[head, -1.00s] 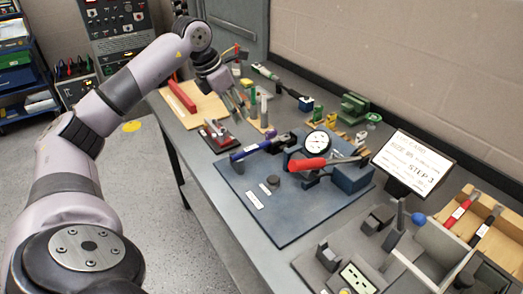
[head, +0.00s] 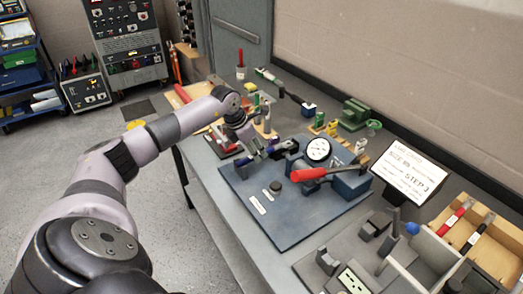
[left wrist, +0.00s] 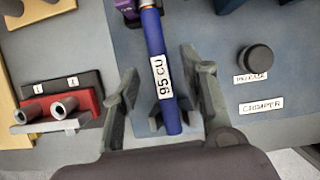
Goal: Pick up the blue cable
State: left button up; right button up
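The blue cable (left wrist: 160,60) runs up the middle of the left wrist view, with a white "95 CU" label on it. Its near end points toward my gripper's palm and its far end meets a dark and purple fitting. My left gripper (left wrist: 162,92) is open, with one finger on each side of the cable and gaps visible on both sides. In the head view, the left gripper (head: 250,152) is over the left part of the blue board and partly hides the cable (head: 270,151). My right gripper is not in view.
The blue board (head: 295,210) also carries a red-handled tool (head: 318,172), a round gauge (head: 318,149) and a black knob (head: 275,186). A red block holder (left wrist: 65,108) stands left of the cable. A sign (head: 407,172) and a tool tray stand at right.

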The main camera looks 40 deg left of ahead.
pick_arm(q)
jog(key=shift+x, duration=0.75)
jog(key=shift+r, duration=0.1)
jog(key=shift+c, duration=0.4)
grip_shut()
